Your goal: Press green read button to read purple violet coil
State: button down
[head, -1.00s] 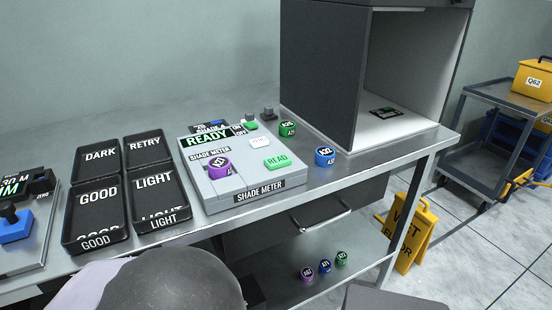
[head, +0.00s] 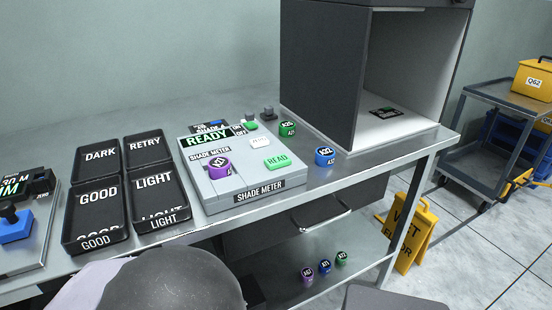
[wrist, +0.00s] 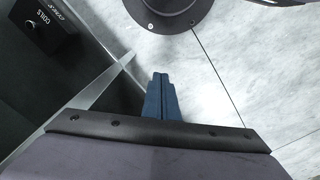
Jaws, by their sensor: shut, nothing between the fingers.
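The purple violet coil (head: 219,168) sits on the left part of the grey shade meter (head: 258,197). The meter's display (head: 205,140) reads READY. The green READ button (head: 277,161) is on the meter's right side, with a white button (head: 260,142) behind it. In the wrist view my gripper (wrist: 160,80) has its blue fingers together with nothing between them. It points down toward the pale floor, away from the meter. The gripper does not show in the head view.
A green coil (head: 287,129) and a blue coil (head: 325,156) stand right of the meter. Black trays (head: 97,208) lie to its left. An open grey cabinet (head: 320,80) stands at the back right. Several coils (head: 325,266) are on the lower shelf. A box marked COILS (wrist: 38,30) shows in the wrist view.

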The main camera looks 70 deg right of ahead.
jog(key=s+d+r+m+g+p, duration=0.15)
jog(key=s+d+r+p, duration=0.45)
jog(key=r+p, duration=0.75)
jog(key=s+d+r+m+g+p, duration=0.1)
jog(key=s+d+r+m+p, duration=0.2)
jog(key=d+r+p, duration=0.75)
jog(key=s+d+r+m+g+p, duration=0.25)
jog(key=s+r+p, duration=0.25)
jog(key=r+p, duration=1.15)
jog(key=s+d+r+n+h+p, duration=0.1)
jog(key=d+r+n+h+p, duration=0.1)
jog(key=d, duration=0.8)
jog(key=s+d+r+n+h+p, duration=0.1)
jog(key=d+n+h+p, duration=0.3)
jog(key=d, duration=0.6)
jog(key=shift+d+r+n+g+h, duration=0.15)
jog(key=shift+r+n+g+h, duration=0.4)
jog(key=shift+n, duration=0.55)
jog(key=shift+s+f, duration=0.1)
